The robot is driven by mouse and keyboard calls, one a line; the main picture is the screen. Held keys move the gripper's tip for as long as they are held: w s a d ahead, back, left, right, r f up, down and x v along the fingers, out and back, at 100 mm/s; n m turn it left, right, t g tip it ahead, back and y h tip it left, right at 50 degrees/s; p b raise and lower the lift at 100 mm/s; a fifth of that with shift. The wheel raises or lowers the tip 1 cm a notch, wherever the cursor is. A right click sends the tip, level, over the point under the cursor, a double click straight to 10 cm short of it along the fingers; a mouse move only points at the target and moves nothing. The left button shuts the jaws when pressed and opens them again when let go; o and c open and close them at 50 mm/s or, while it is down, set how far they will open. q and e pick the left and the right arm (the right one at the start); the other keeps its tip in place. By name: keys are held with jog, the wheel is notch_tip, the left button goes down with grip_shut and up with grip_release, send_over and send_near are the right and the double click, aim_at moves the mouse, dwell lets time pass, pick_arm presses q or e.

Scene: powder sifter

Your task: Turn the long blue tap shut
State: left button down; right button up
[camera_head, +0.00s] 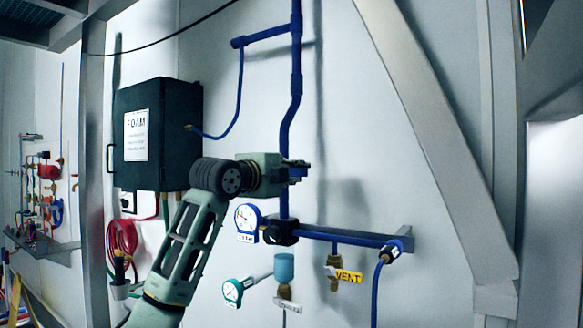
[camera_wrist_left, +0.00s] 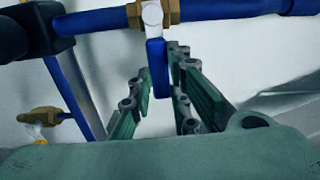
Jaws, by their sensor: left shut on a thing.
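The long blue tap (camera_wrist_left: 156,66) has a flat blue handle on a pale hub, set in a brass fitting on a blue pipe. In the left wrist view the handle hangs down from the pipe, between the fingers of my left gripper (camera_wrist_left: 160,72). The gripper is shut on this handle. In the head view my left gripper (camera_head: 298,171) is at the vertical blue pipe (camera_head: 285,130) and hides the tap. My right gripper is not in view.
Below the gripper are a blue-rimmed gauge (camera_head: 247,222), a black fitting (camera_head: 280,232) and a horizontal blue pipe (camera_head: 340,236). A yellow VENT tap (camera_head: 347,276) and a teal gauge (camera_head: 233,290) sit lower. A black FOAM box (camera_head: 180,125) is to the left.

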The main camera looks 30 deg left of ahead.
pick_arm(q)
jog(key=shift+w+d+f+m, duration=0.1)
jog(key=shift+f+m, duration=0.2)
jog(key=shift+f, duration=0.25)
jog(key=c, duration=2)
grip_release()
jog(key=shift+c, duration=0.2)
jog(key=o, duration=0.4)
jog(key=shift+s+r, duration=0.15)
jog(key=shift+s, duration=0.1)
jog(key=shift+r, duration=0.1)
jog(key=shift+w, duration=0.1)
jog(key=s, duration=1.2)
jog(key=shift+a, duration=0.45)
